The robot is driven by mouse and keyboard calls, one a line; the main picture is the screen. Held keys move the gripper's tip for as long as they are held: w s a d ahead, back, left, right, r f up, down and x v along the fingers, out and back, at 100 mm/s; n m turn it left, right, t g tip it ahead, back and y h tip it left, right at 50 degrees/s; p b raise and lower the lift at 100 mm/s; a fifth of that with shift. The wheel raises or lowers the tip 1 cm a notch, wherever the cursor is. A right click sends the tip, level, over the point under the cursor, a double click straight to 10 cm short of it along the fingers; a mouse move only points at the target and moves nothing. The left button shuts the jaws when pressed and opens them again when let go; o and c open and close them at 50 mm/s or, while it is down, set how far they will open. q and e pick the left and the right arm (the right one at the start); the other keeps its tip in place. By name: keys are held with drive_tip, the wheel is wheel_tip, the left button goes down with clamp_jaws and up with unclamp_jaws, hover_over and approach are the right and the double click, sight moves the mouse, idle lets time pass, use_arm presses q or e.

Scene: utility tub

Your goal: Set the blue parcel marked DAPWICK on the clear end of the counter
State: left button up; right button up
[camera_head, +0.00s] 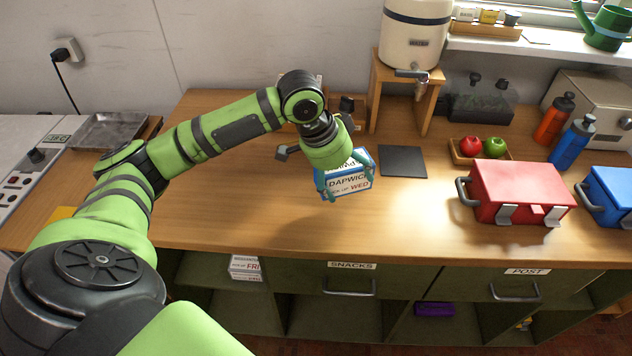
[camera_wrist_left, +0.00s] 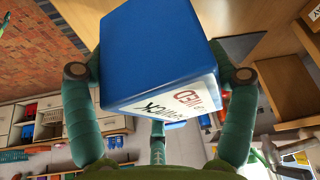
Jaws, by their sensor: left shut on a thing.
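The blue parcel (camera_head: 347,187) has a white label reading DAPWICK and WED. My left gripper (camera_head: 346,178) is shut on it, with fingers on both sides. In the left wrist view the parcel (camera_wrist_left: 160,50) fills the space between the green fingers (camera_wrist_left: 160,110), its blue face towards the camera and its label partly seen. The parcel shows over the middle of the wooden counter (camera_head: 230,215); I cannot tell if it touches the top. The counter's left part is mostly bare. My right gripper is not in view.
A dark square mat (camera_head: 402,161) lies right of the parcel. Further right are a fruit tray (camera_head: 462,158), a red box (camera_head: 522,190) and a blue box (camera_head: 610,192). A drink dispenser (camera_head: 415,35) on a wooden stand (camera_head: 375,100) is behind. A metal tray (camera_head: 112,130) is far left.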

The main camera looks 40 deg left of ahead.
use_arm(q)
drive_tip(key=a+f, duration=0.2)
drive_tip(key=a, duration=0.1)
drive_tip(key=s+a+f, duration=0.1)
drive_tip(key=a, duration=0.1)
drive_tip(key=shift+p, duration=0.35)
wheel_tip(320, 180, down, 3)
drive_tip(key=shift+f+p, duration=0.1)
drive_tip(key=shift+p, duration=0.4)
drive_tip(key=shift+f, duration=0.45)
drive_tip(key=shift+d+f, duration=0.1)
drive_tip(key=shift+f, duration=0.1)
drive_tip(key=o, duration=1.2)
drive_tip(key=b+v, duration=0.1)
drive_tip(key=v, duration=1.1)
drive_tip(key=shift+r, duration=0.2)
